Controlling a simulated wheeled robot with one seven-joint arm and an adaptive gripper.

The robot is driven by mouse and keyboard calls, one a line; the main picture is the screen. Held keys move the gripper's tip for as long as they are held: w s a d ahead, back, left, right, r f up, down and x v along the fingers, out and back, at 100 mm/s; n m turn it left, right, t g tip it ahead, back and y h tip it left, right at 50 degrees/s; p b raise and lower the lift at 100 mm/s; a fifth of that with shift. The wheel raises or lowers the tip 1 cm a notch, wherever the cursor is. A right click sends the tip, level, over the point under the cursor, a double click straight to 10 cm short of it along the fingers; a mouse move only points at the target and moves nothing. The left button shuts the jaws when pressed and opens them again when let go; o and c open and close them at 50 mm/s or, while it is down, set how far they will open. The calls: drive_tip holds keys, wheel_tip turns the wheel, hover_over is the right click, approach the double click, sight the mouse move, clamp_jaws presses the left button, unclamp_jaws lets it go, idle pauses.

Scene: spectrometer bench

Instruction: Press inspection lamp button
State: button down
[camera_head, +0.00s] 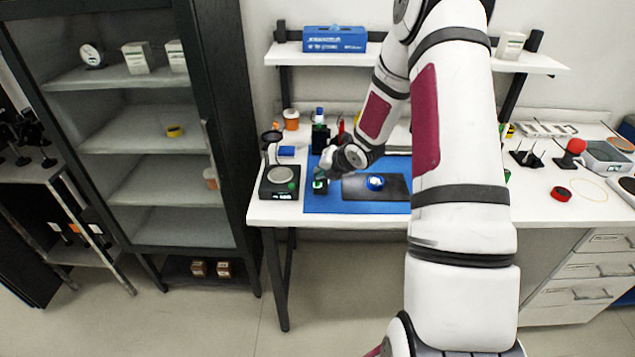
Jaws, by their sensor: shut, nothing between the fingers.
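A black device (269,188) with a pale round plate (281,174) stands at the left end of the bench. A dark ring-shaped head on a post (271,137) rises at its back; it looks like the inspection lamp. A small green spot, perhaps its button (292,186), shows at its front right. My gripper (322,176) is small in view, shut and empty, to the right of the device above the blue mat (340,206). A small dark block with green on it (320,186) is just below the fingertips. I cannot tell whether they touch it.
A shelf (355,59) spans the back. My arm hides the bench's middle.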

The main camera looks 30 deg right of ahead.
sight(320, 182)
drive_tip(key=shift+f, duration=0.15)
idle(0.5)
drive_tip(key=shift+f, duration=0.3)
drive_tip(key=shift+s+f+b, duration=0.1)
drive_tip(key=shift+f+b, duration=0.25)
drive_tip(key=shift+f, duration=0.2)
idle(0.7)
drive_tip(key=shift+r+p, duration=0.45)
drive_tip(key=shift+r, duration=0.35)
wheel_tip(320, 182, up, 6)
drive_tip(key=p, duration=0.3)
drive_tip(key=shift+r, duration=0.15)
idle(0.4)
